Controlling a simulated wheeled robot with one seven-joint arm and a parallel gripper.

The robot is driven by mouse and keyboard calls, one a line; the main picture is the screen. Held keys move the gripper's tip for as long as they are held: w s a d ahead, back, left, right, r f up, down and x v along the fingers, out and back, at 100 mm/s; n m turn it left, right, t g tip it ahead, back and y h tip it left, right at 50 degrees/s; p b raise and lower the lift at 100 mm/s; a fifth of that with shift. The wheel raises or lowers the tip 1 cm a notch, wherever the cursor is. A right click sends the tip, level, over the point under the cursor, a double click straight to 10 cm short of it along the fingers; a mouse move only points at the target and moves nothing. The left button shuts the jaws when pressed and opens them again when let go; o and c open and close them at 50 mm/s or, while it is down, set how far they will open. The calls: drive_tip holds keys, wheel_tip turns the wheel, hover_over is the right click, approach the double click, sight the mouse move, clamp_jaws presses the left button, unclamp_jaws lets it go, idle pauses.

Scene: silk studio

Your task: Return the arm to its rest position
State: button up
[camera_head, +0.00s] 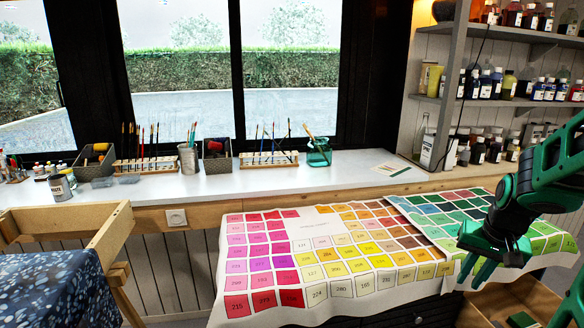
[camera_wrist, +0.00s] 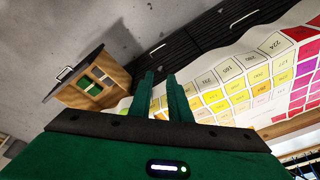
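My green arm comes in from the right edge of the head view. My gripper (camera_head: 470,280) points down over the front right of the colour-chart cloths. Its two fingers also show in the wrist view (camera_wrist: 160,74), with a gap between them and nothing held. The fingers are apart from the cloth as far as I can tell.
An open wooden drawer (camera_head: 535,297) with a green thing inside lies below my gripper; it also shows in the wrist view (camera_wrist: 75,97). A colour-chart cloth (camera_head: 315,228) drapes over the dark cabinet (camera_wrist: 195,45). Shelves of bottles (camera_head: 500,32) stand behind right.

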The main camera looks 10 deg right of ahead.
drive_tip(key=s+a+r+n+g+y, duration=0.1)
drive_tip(key=s+a+r+n+g, duration=0.1)
drive_tip(key=s+a, duration=0.9)
drive_tip(key=s+r, duration=0.1)
drive_tip(key=s, duration=0.2)
drive_tip(key=shift+a+r+g, duration=0.25)
drive_tip(key=shift+r+g, duration=0.05)
